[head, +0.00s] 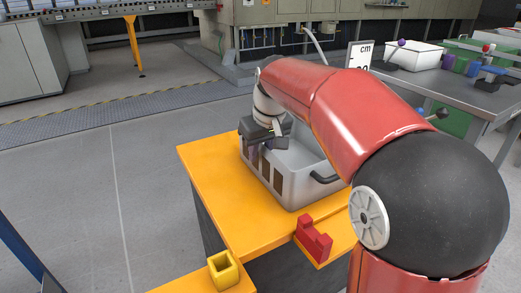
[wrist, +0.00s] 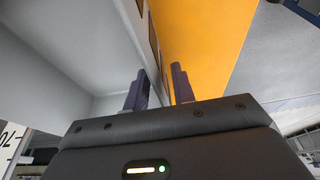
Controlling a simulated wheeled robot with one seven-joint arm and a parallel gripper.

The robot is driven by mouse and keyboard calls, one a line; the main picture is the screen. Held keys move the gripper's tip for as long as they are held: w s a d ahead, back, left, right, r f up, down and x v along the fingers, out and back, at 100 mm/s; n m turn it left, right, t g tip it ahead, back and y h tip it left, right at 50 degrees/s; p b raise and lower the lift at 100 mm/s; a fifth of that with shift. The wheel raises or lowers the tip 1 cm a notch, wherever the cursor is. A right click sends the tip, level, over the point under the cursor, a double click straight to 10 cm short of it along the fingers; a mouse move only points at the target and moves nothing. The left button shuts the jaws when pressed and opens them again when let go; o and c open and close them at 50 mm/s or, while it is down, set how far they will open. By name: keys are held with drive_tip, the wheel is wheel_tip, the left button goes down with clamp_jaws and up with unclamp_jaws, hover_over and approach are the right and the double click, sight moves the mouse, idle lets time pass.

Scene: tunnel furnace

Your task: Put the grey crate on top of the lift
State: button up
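The grey crate (head: 298,190) is an open box with a dark handle on its near right side. It sits upright on an orange top (head: 225,215), and I cannot tell whether this is the lift's. My gripper (head: 278,143) is at the crate's far left wall, partly hidden by my arm. One finger is on the inner side of the crate wall (wrist: 95,50) and the other is on the outer side, over the orange surface. Whether they press on the wall is unclear.
A red block (head: 313,240) and a yellow hollow block (head: 223,270) stand near the orange top's front edge. A grey table (head: 450,88) with a white box (head: 413,55) and coloured items is at the back right. The floor on the left is clear.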

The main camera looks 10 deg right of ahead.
drive_tip(key=shift+r, duration=0.1)
drive_tip(key=p+v, duration=0.2)
drive_tip(key=v, duration=1)
